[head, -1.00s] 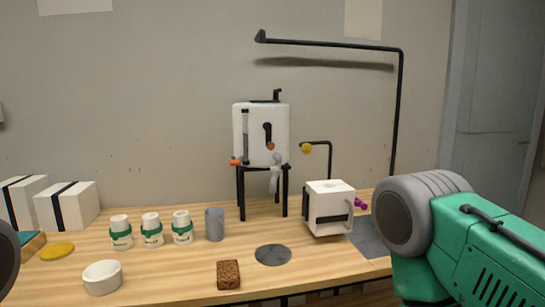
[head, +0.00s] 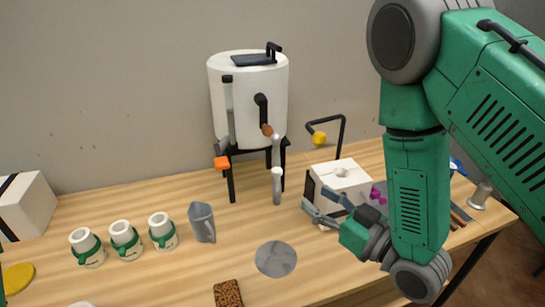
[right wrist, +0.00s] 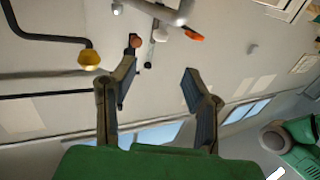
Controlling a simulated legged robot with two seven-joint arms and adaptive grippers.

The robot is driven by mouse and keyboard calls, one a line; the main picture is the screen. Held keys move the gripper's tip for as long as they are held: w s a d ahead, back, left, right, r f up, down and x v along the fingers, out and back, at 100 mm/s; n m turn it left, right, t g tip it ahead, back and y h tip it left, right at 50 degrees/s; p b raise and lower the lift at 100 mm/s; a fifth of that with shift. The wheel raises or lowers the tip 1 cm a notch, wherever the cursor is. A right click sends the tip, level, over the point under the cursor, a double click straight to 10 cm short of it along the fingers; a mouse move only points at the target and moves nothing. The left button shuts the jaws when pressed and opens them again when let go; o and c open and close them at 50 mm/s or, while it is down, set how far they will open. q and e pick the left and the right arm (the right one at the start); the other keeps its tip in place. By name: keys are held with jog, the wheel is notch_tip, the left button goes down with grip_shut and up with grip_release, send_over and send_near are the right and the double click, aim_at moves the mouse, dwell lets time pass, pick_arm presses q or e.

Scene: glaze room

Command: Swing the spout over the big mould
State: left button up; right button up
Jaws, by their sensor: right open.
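The white tank (head: 248,100) stands on black legs at the back middle. The grey-white spout (head: 277,168) hangs at its front right, with an orange tap piece (head: 222,163) to its left. A white block mould (head: 348,176) with a hole on top, which looks like the big mould, sits right of the tank, partly hidden by my right gripper. The spout hangs left of it, not over it. My right gripper (head: 312,198) is open and empty, in front of the mould. In the right wrist view its open fingers (right wrist: 158,74) point towards the tank's fittings. My left gripper is not seen.
A black bent rod with a yellow knob (head: 319,138) stands behind the mould. Several white jars with green bands (head: 124,238), a grey jug (head: 202,222), a grey disc (head: 276,258) and a brown sponge (head: 228,293) occupy the front. Bare wood lies between the jug and the disc.

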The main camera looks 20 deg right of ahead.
aim_at(281, 174)
jog(key=p+x, duration=0.2)
jog(key=x, duration=1.1)
jog(key=shift+f+p, duration=0.15)
jog(key=shift+p, duration=0.15)
jog(key=shift+d, duration=0.1)
grip_shut()
